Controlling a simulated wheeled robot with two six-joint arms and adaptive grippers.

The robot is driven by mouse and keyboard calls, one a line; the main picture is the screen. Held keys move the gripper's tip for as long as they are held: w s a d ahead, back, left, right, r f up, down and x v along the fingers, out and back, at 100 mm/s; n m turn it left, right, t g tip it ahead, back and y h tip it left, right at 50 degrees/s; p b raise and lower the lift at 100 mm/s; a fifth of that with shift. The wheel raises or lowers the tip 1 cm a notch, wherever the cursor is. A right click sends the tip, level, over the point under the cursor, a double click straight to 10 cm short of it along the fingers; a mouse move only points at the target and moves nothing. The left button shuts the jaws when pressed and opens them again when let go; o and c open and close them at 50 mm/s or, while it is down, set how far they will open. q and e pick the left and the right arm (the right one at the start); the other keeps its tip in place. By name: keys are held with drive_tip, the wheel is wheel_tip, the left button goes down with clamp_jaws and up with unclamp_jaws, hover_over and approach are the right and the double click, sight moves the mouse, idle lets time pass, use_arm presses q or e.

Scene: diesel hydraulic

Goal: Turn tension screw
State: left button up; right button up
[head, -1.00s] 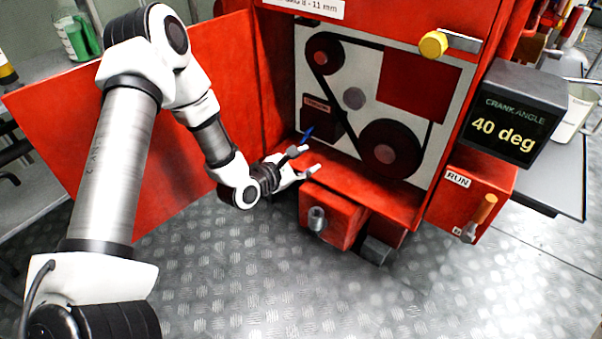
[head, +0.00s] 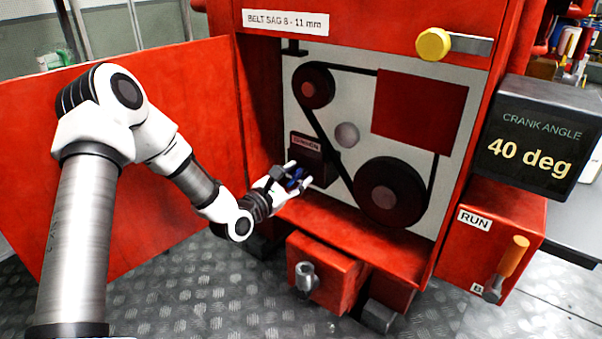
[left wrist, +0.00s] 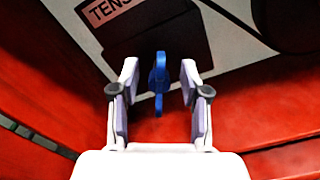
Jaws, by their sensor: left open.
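The blue tension screw (left wrist: 159,80) has a flat wing-shaped head. It sticks out from a dark block (left wrist: 150,45) with a partly cut-off tension label in the left wrist view. In the head view the blue screw (head: 295,178) is small and partly covered by my fingers. My left gripper (head: 292,176) is at the block's lower left front. In the left wrist view my left gripper (left wrist: 158,85) is open, one finger on each side of the screw, with a visible gap on both sides. My right gripper is not in view.
A belt (head: 341,177) runs around two dark pulleys right of the block. An open red door (head: 190,110) stands behind my left arm. A yellow knob (head: 433,44), a RUN box with an orange handle (head: 515,256) and a crank-angle display reading 40 deg (head: 535,150) are at right.

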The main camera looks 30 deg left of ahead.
use_arm(q)
drive_tip(key=shift+s, duration=0.1)
drive_tip(key=shift+r, duration=0.1)
drive_tip(key=shift+c, duration=1.4)
clamp_jaws()
drive_tip(key=shift+m, duration=0.3)
